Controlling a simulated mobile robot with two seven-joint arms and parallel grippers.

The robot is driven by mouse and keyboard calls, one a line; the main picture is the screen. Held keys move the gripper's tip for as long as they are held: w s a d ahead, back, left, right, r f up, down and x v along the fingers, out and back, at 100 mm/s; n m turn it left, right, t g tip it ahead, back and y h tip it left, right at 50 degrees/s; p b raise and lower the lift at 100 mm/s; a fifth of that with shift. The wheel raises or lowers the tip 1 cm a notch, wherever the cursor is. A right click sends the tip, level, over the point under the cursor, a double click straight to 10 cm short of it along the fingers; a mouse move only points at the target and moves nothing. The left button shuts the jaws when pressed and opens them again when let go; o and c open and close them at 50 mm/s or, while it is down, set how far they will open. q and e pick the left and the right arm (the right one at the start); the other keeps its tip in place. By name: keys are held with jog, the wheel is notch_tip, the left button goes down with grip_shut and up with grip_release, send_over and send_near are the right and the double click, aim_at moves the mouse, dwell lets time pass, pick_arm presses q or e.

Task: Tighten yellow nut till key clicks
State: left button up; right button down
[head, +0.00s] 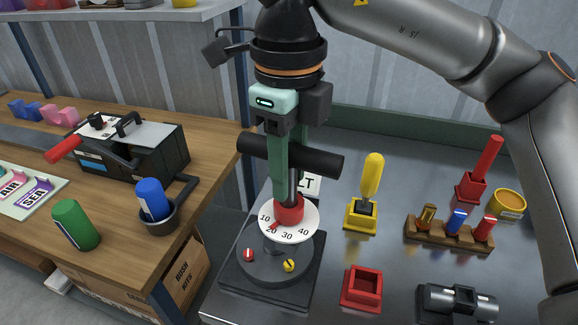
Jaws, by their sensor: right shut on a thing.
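My right gripper (284,168) points down and is shut on the black T-handled key (322,163). The key has a red collar (289,207) and a white dial (297,226) marked 10 to 40, with a red pointer near 20. The key stands roughly upright over a dark round flange (272,270). The yellow nut (289,265) sits on the flange's front right, just below the dial. A red nut (249,255) sits at its left. The dial hides the key's lower end, so I cannot tell what it touches. My left gripper is out of view.
To the right stand a yellow-handled tool in a yellow holder (362,214), an empty red holder (362,287), a wooden rack (448,235) and a red-handled tool (474,185). A wooden bench (118,232) at left holds green and blue cylinders.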

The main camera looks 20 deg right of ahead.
aim_at(289, 208)
notch_tip(289, 208, down, 3)
jog(key=b, duration=0.2)
jog(key=shift+f+b, duration=0.15)
jog(key=shift+b, duration=0.15)
jog(key=shift+f+b, duration=0.6)
jog(key=shift+f, duration=0.1)
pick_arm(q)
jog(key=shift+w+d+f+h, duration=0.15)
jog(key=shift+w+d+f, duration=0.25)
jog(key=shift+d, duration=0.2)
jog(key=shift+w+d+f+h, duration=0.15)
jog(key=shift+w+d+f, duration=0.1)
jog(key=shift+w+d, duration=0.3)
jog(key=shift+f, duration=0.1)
pick_arm(e)
jog(key=shift+f, duration=0.1)
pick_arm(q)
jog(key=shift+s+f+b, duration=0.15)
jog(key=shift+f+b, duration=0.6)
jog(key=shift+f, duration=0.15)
pick_arm(e)
jog(key=shift+f, duration=0.8)
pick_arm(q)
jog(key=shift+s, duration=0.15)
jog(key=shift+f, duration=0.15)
